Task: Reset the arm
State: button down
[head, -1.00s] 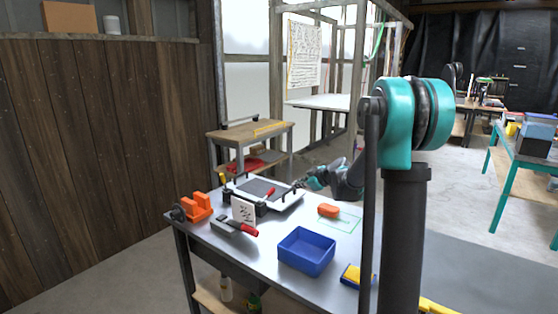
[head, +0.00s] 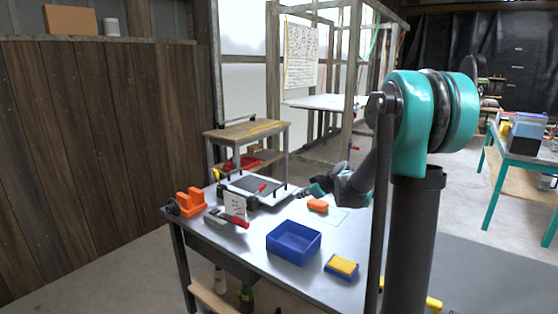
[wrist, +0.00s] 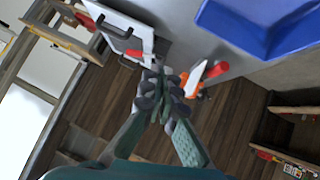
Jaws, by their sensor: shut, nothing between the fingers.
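My gripper (wrist: 166,88) is shut and empty in the wrist view, with its fingers together above the bench's edge area. In the head view my gripper (head: 303,194) is small and lies over the metal bench (head: 254,258), near the right end of the white frame fixture (head: 281,201). My arm reaches in from the right, with its teal joint bent. Whether the gripper touches anything is too small to tell.
On the bench are a blue bin (head: 293,243), a yellow-topped blue block (head: 342,267), an orange block (head: 317,206), an orange vise (head: 188,201) and a red-handled tool (head: 230,219). A wooden bench (head: 247,133) stands behind.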

jog(key=s+d+f+m+g+h, duration=0.1)
jog(key=s+d+f+m+h, duration=0.1)
jog(key=s, duration=1)
jog(key=s+d+f+m+g+h, duration=0.2)
jog(key=s+d+f+m, duration=0.3)
jog(key=s, duration=0.7)
jog(key=s+d+f+m+g+h, duration=0.1)
jog(key=s+f, duration=0.5)
jog(key=s, duration=0.6)
jog(key=shift+s+d+m+h, duration=0.1)
jog(key=shift+d+m+h, duration=0.3)
jog(key=shift+d+m, duration=0.4)
jog(key=shift+d+m+h, duration=0.4)
jog(key=shift+d+m, duration=0.05)
jog(key=shift+m, duration=0.65)
jog(key=c, duration=2.3)
grip_release()
